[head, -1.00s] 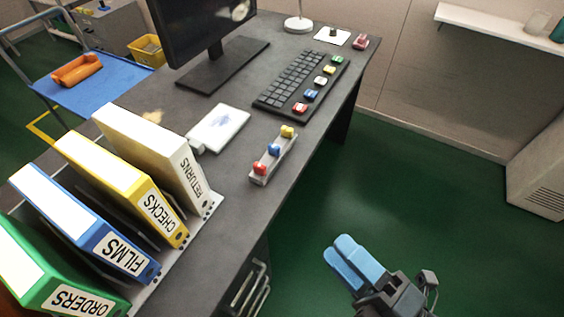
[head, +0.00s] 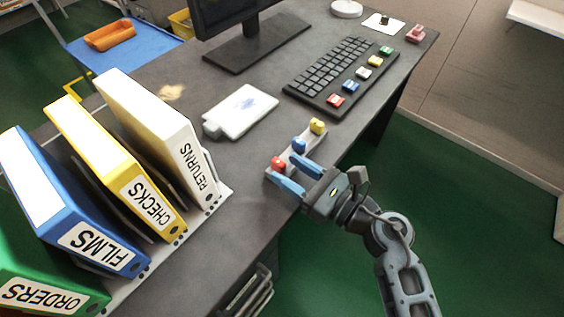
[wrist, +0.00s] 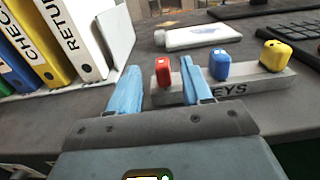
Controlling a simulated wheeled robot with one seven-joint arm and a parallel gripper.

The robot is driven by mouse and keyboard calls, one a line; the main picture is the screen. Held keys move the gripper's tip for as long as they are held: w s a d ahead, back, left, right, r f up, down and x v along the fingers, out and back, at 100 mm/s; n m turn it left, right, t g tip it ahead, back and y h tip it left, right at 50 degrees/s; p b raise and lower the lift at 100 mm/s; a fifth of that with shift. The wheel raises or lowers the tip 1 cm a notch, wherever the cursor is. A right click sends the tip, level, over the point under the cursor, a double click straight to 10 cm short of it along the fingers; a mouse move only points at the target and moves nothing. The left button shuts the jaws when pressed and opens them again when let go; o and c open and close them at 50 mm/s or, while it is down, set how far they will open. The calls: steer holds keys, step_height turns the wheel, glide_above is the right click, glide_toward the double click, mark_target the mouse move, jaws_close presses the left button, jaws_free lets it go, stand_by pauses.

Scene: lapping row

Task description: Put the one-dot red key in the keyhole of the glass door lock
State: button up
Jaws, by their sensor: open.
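The red key (head: 278,162) stands at the near end of a grey key rack (wrist: 267,92) on the desk, with a blue key (head: 299,145) and a yellow key (head: 317,126) beyond it. In the wrist view the red key (wrist: 163,72) shows small dark dotting on its top; the count is too small to tell. My gripper (head: 290,176) is open and empty at the desk edge, by the near end of the rack. In the wrist view the red key lies ahead, between the lines of the two blue fingers. No glass door lock is identifiable.
White, yellow, blue and green binders (head: 150,140) stand to the left of the rack. A small red object (head: 416,33) sits at the far corner.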

mark_target(272, 159)
steer(key=x, duration=0.5)
steer(key=shift+w+a+f, duration=0.1)
steer(key=shift+w+a, duration=0.1)
steer(key=shift+w, duration=0.1)
steer(key=shift+c, duration=0.3)
jaws_close()
